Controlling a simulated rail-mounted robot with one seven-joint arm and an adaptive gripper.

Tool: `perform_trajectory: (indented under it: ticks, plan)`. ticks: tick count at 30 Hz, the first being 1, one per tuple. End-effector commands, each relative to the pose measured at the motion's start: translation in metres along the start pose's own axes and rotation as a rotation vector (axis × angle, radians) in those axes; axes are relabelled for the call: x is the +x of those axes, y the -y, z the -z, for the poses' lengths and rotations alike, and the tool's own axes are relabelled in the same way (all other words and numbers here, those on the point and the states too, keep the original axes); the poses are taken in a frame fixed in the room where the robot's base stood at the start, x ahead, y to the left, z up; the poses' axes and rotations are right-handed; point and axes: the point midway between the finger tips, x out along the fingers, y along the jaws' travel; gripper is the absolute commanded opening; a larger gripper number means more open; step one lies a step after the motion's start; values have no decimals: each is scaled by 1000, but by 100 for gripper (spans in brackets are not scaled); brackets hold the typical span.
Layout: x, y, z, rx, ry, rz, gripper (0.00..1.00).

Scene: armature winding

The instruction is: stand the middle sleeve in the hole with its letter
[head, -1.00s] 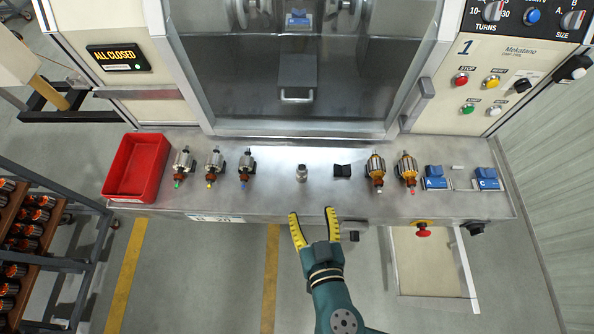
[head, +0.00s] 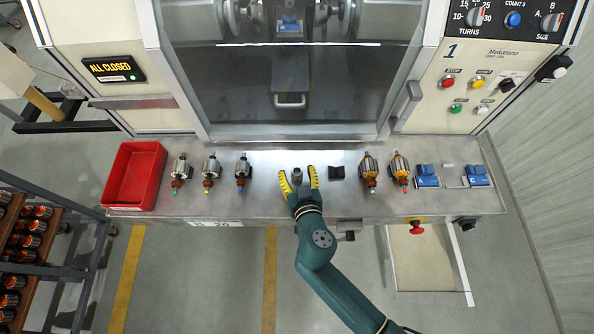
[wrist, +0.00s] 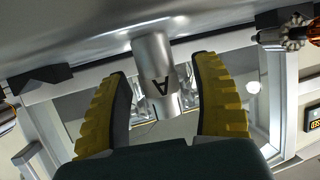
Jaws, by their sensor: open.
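A small metal sleeve (head: 297,175) stands on the steel bench between the fingers of my gripper (head: 298,180). In the wrist view the sleeve (wrist: 155,75) is a plain silver cylinder with a dark letter A, which appears inverted there. My gripper (wrist: 165,105) is open, with yellow ribbed fingers on both sides of the sleeve. Gaps show between the sleeve and both fingers, so it is not gripped. I cannot make out a lettered hole for the sleeve. Two blue blocks (head: 427,176) (head: 477,176) sit at the bench's right; the right one seems to bear a C.
A black block (head: 336,172) lies just right of the sleeve. Three armatures (head: 212,170) and a red bin (head: 136,175) are to the left. Two copper-wound armatures (head: 370,170) (head: 400,170) are to the right. The winding machine's glass door (head: 290,90) stands behind.

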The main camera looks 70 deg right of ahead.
Motion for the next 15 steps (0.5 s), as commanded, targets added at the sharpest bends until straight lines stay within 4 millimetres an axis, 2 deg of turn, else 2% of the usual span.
perform_trajectory:
  ticks: [4,12,14,15]
  plan:
    - [0,0,0,0,0,1,63]
    - [-1,0,0,0,-1,1,12]
    - [-1,0,0,0,-1,1,0]
    - [-1,0,0,0,-1,1,0]
